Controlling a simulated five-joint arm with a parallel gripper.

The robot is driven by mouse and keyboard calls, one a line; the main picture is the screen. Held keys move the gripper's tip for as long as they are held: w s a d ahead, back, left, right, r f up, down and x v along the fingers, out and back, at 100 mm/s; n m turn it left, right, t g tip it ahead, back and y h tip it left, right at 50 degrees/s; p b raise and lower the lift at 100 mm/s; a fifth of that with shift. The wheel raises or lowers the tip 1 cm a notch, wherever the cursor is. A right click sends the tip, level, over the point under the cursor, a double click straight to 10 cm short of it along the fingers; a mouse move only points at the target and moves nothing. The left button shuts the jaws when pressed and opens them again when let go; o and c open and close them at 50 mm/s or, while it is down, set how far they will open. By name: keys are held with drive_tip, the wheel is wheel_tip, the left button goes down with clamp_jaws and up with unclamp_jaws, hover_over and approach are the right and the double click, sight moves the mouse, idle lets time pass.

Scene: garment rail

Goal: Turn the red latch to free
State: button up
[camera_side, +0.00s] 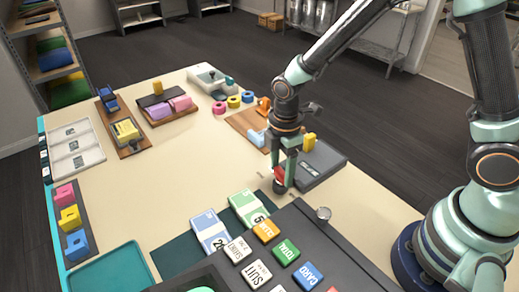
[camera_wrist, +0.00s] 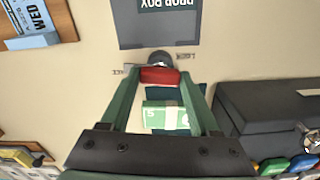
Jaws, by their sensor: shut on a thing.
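The red latch (camera_wrist: 160,76) sits between my fingertips in the wrist view, a short red bar beside a dark round pivot (camera_wrist: 160,58). It also shows in the side view (camera_side: 279,175), partly covered by my fingers. My gripper (camera_wrist: 161,77) is shut on the red latch, one finger at each end of the bar. In the side view my gripper (camera_side: 281,176) points down at the tabletop. Small printed marks lie on both sides of the pivot. The right one seems to read LOCK, upside down; the left one is partly hidden.
A dark grey drop box panel (camera_wrist: 158,25) lies just beyond the latch, and a yellow piece (camera_side: 310,142) stands there. A green banknote bundle (camera_side: 249,208) and a blue one (camera_side: 210,231) lie near the dark register (camera_side: 300,232). Bare tabletop (camera_side: 180,175) is to the left.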

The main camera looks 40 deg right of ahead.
sight(282, 172)
drive_tip(key=shift+n, duration=0.8)
drive_tip(key=o, duration=1.4)
drive_tip(key=shift+c, duration=0.2)
drive_tip(key=shift+r, duration=0.1)
wheel_tip(282, 172, up, 12)
drive_tip(key=s+d+r+m+t, duration=0.5)
drive_tip(key=d+m, duration=0.5)
drive_tip(key=m, duration=0.7)
wheel_tip(282, 172, up, 4)
drive_tip(key=shift+s+d+f+m+t, duration=0.1)
drive_tip(key=shift+s+d+m+t, duration=0.25)
drive_tip(key=shift+s, duration=0.65)
